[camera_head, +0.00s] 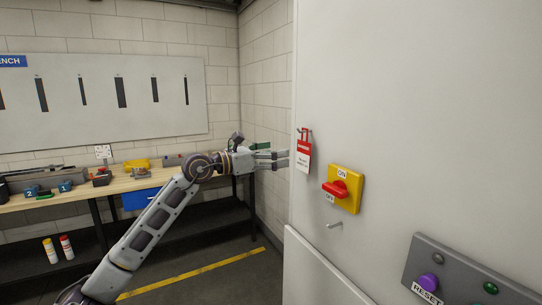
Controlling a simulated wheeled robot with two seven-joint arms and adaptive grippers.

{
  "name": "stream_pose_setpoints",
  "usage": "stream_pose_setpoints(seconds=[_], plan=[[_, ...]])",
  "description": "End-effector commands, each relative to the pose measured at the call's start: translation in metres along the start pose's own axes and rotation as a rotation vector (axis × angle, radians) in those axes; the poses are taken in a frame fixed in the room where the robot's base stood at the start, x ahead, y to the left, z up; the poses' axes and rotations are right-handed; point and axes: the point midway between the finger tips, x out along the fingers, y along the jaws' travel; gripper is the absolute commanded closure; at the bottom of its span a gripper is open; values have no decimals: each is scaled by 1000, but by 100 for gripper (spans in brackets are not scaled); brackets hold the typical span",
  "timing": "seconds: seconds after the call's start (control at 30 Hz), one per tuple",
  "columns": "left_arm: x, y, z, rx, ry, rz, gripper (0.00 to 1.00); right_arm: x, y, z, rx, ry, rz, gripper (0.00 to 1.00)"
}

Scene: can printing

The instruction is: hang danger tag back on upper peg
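The red and white danger tag (303,153) hangs upright at the upper peg (306,130) on the pale cabinet panel. A lower peg (335,225) sticks out below the yellow switch and is bare. My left gripper (288,159) is just left of the tag, its fingers pointing right toward it. The fingers look spread with a gap between them, and nothing shows in them. A small gap shows between the fingertips and the tag; the depth between them is hard to judge. My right gripper is not in view.
A yellow switch with a red handle (341,189) is right of the tag. A grey control box (465,275) with buttons is at lower right. A workbench (110,187) with tools stands along the back wall behind my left arm. Two bottles (66,248) stand below it.

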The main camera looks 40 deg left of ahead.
Motion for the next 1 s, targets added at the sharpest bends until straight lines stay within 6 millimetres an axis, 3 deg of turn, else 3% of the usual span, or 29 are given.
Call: stream_pose_setpoints(seconds=[0.23, 1.0], plan=[[-9, 1, 0, 0, 0, 2, 14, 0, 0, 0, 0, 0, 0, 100], [-10, 1, 2, -17, -12, 4, 14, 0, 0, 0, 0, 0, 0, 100]])
